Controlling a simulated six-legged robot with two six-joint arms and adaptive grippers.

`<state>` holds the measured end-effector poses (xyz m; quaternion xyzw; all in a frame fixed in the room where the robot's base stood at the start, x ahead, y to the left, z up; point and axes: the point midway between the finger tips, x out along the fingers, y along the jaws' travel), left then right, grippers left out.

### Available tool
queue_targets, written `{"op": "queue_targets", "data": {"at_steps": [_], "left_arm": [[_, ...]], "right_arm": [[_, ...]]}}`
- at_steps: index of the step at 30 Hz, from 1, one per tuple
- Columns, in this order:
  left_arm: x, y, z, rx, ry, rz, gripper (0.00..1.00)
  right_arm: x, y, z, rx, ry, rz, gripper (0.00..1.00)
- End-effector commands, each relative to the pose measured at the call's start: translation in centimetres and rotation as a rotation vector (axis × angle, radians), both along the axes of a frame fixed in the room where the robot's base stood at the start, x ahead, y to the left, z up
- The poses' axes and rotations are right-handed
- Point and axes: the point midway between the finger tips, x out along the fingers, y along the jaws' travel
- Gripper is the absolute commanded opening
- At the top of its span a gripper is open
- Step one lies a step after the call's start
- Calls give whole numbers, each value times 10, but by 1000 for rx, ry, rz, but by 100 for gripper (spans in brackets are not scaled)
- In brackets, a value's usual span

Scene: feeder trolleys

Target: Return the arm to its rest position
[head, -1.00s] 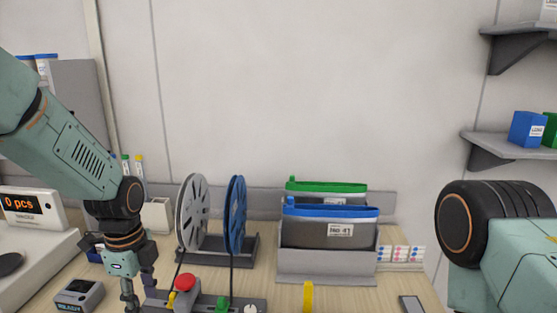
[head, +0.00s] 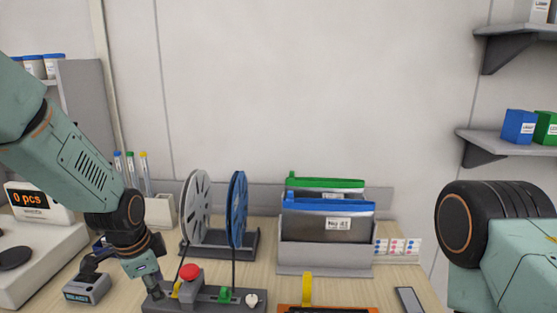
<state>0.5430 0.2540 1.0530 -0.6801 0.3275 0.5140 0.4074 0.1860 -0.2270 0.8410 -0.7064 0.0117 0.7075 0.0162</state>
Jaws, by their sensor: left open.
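My left arm comes in from the left and reaches down over the bench. Its gripper (head: 154,292) is open, low in the picture. It is at the left end of a dark grey control box with a red button (head: 189,272), a green knob and a white knob. The fingers are small and partly lost against the box, and I cannot tell whether they touch it. Nothing shows held between them. My right arm shows at the right edge; its gripper is out of the picture.
A grey reel (head: 196,212) and a blue reel (head: 237,210) stand behind the box. Grey bin (head: 325,258) holds blue- and green-topped pouches. A scale reading 0 pcs (head: 38,203) is at left. A wall shelf (head: 510,142) carries boxes.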

Motion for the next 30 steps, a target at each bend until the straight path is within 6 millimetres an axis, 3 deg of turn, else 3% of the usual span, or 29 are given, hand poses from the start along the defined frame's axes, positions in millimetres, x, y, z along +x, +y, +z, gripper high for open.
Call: {"op": "queue_targets", "data": {"at_steps": [4, 8, 12, 18, 25, 27, 30], "left_arm": [[-14, -9, -45, -96, -68, 272, 42], [-46, -16, -105, -195, -95, 540, 42], [-103, -21, -180, -276, -81, 812, 42], [-202, -23, -266, -299, -7, 1073, 42], [-316, -25, -334, -186, 167, 1135, 42], [-337, -25, -348, -159, 210, 1135, 42], [-351, -26, -359, -139, 238, 1135, 42]], "right_arm": [[0, 0, -13, 0, -1, 0, 40], [0, 0, -32, 0, -1, 0, 40], [0, 0, -60, 0, 0, 0, 40], [0, 0, -98, 0, 0, 0, 40], [0, 0, -136, 0, 0, 0, 40], [0, 0, -144, 0, 0, 0, 40], [0, 0, -150, 0, 0, 0, 40]]}}
